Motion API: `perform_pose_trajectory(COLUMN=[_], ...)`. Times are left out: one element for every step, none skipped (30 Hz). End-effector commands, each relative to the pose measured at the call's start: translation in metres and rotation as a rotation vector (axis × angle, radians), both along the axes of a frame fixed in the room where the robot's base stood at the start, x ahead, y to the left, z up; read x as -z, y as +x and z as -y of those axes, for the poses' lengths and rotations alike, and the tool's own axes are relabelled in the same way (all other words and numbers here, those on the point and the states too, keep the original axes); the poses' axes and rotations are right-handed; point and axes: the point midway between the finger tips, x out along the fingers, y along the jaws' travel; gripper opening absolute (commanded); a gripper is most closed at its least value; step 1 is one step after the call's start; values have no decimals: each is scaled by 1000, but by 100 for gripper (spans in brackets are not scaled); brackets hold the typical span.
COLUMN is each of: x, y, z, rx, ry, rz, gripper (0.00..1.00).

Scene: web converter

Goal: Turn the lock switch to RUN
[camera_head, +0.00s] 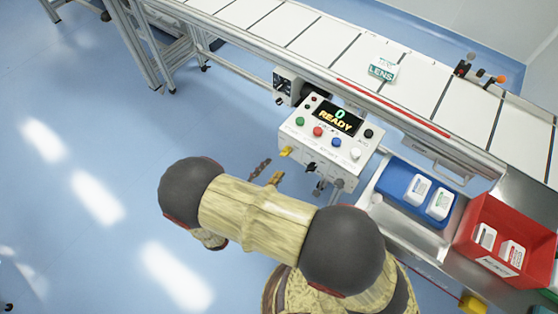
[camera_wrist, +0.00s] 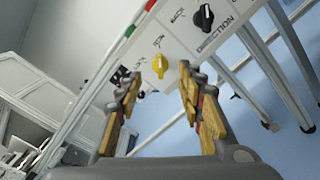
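The yellow switch (camera_wrist: 160,65) is on the front face of the white control box, upside down in the wrist view. Its small side lettering is too small to read surely, so I cannot tell its setting. In the head view the yellow switch (camera_head: 286,152) is at the box's lower left front. My gripper (camera_head: 269,173) is just left of and below it, apart from it. In the wrist view my gripper (camera_wrist: 158,88) has its two fingers spread, with the yellow switch beyond and between the tips. Nothing is held.
A black DIRECTION knob (camera_wrist: 203,18) sits beside the switch; the black knob (camera_head: 310,167) shows in the head view. The panel display (camera_head: 335,117) reads 0 READY. A conveyor (camera_head: 410,95) runs behind. A blue tray (camera_head: 389,184) and red bin (camera_head: 483,204) stand right.

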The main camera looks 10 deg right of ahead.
Motion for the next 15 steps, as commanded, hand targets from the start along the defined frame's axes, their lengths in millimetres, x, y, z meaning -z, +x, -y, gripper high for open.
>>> perform_pose_trajectory(x=[0, 0, 0, 0, 0, 1, 1, 1, 1, 1, 1, 1, 1, 1, 1], y=[-6, -9, -13, -16, -18, -20, -22, -23, -24, -25, -26, -26, -26, -26, -26], z=[-7, -10, -14, -16, -18, -21, -22, -23, -24, -24, -25, -25, -25, -25, -25], rx=[-4, -4, -3, -2, -2, -2, -1, -1, 0, 0, 0, 0, 0, 1, 1], ry=[1, 1, 1, 1, 1, 0, 0, 0, 0, 0, 0, 0, 0, 1, 1], rz=[0, 0, 1, 0, 0, 0, 0, 0, 0, 0, 0, 0, 0, -1, -1], gripper=[38, 38, 38, 38, 38, 38, 38, 38, 38, 38, 38, 38, 38, 38, 38])
